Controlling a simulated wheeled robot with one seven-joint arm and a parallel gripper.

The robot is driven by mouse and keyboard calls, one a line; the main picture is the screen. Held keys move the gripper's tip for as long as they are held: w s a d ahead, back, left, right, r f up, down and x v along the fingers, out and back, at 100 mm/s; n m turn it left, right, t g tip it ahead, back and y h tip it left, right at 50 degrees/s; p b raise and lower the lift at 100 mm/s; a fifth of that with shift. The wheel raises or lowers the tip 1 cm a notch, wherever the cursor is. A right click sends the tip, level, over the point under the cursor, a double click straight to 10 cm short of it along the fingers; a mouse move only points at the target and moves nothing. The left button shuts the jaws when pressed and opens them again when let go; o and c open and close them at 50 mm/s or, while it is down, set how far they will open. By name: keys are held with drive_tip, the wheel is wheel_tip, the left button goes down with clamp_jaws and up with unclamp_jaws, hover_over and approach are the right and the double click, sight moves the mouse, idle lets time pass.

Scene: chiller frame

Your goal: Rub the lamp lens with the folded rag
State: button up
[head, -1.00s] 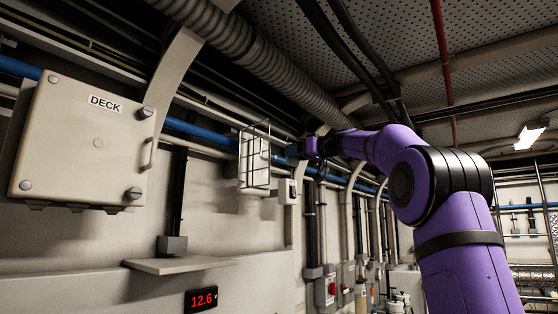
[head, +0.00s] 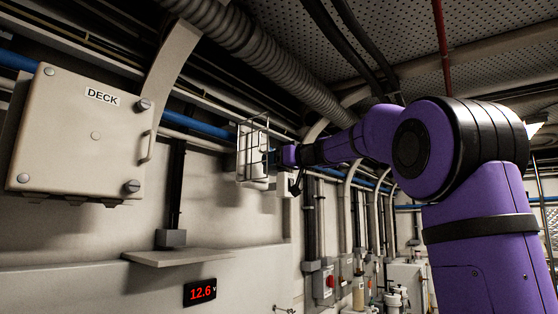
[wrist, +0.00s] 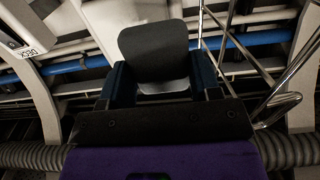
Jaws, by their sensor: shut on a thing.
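The lamp (head: 243,150) is a pale fixture on the left wall behind a wire guard, in the middle of the head view. My gripper (head: 273,158) is at the right side of the guard; its fingertips are small and dark there. In the wrist view my gripper (wrist: 161,76) is shut on the folded rag (wrist: 153,50), a dark grey pad with rounded corners. A pale surface shows behind and below the rag, perhaps the lamp's face. The rag hides much of it, and I cannot tell whether they touch.
The guard's wires (wrist: 278,100) pass close on the right of my gripper in the wrist view. A DECK box (head: 85,135) hangs at left, above a small shelf (head: 175,257) and a red 12.6 display (head: 200,291). Blue pipe (head: 205,128) and ribbed duct (head: 255,65) run along the wall.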

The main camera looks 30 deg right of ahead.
drive_tip(key=shift+x, duration=2.4)
drive_tip(key=shift+x, duration=0.95)
drive_tip(key=w+d, duration=0.3)
drive_tip(key=d, duration=0.4)
drive_tip(key=shift+d, duration=0.3)
drive_tip(key=s+a, duration=0.3)
drive_tip(key=a, duration=0.4)
drive_tip(key=shift+a, duration=0.4)
